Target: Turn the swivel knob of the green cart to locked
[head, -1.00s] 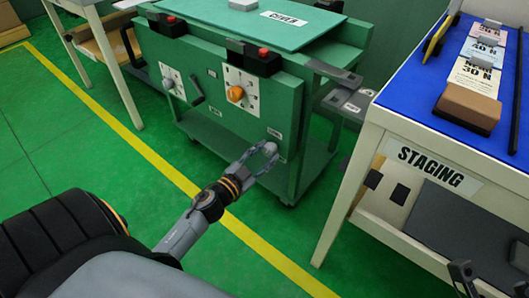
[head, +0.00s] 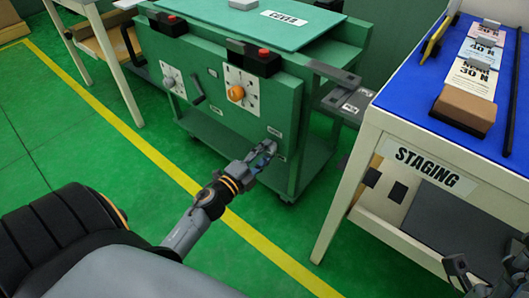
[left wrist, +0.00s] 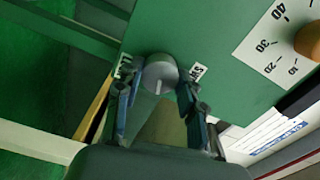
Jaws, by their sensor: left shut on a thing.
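The green cart (head: 245,135) stands in the middle of the head view. The swivel knob (left wrist: 159,72) is a round grey knob low on its panel, with a pale line on its face pointing down in the left wrist view. My left gripper (head: 267,150) is shut on this knob, a finger on each side; the fingertips also show in the left wrist view (left wrist: 156,90). My right gripper (head: 487,270) is at the bottom right corner, fingers apart and empty, partly cut off.
An orange knob (head: 236,93) on a dial plate and a black crank handle (head: 197,91) are higher on the panel. The staging table (head: 391,125) stands close on the right, with a brown block (head: 464,109) on it. Green floor lies open at left.

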